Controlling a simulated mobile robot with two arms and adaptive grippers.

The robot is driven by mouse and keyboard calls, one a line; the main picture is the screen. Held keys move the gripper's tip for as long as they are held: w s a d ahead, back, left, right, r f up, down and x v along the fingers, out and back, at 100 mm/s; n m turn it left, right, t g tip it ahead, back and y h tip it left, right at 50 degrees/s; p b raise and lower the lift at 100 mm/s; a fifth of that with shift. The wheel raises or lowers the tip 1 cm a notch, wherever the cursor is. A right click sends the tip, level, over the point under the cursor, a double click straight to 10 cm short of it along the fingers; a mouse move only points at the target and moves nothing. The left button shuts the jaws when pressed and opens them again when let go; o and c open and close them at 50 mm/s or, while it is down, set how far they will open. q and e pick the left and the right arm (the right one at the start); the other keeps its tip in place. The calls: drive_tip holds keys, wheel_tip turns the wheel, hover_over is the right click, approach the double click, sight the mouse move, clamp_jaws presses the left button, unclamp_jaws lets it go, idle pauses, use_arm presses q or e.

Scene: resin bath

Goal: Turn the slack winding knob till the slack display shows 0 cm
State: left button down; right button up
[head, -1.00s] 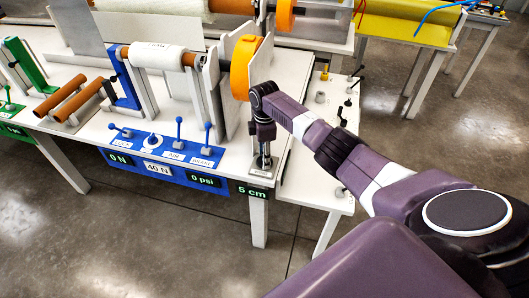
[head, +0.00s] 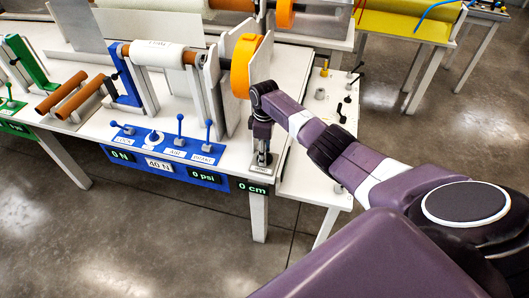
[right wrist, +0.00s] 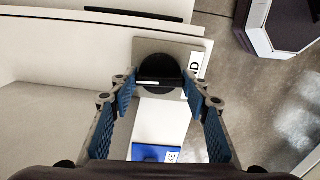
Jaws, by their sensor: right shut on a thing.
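The slack display (head: 253,189) on the table's front edge reads 0 cm in green digits. The slack winding knob is a round black knob with a white line across it (right wrist: 160,70), set on a plate in the right wrist view. My right gripper (right wrist: 160,84) points down at the knob, with its blue-padded fingers on either side, shut on it. In the head view my right gripper (head: 262,160) stands over the plate at the table's front right corner and hides the knob. My left gripper is not in view.
An orange wheel (head: 243,66) and upright white plates stand behind my gripper. A lower side table (head: 300,185) is at the right.

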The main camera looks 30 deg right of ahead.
drive_tip(key=o, duration=1.2)
drive_tip(key=shift+c, duration=0.2)
drive_tip(key=shift+r, duration=0.1)
wheel_tip(320, 180, up, 12)
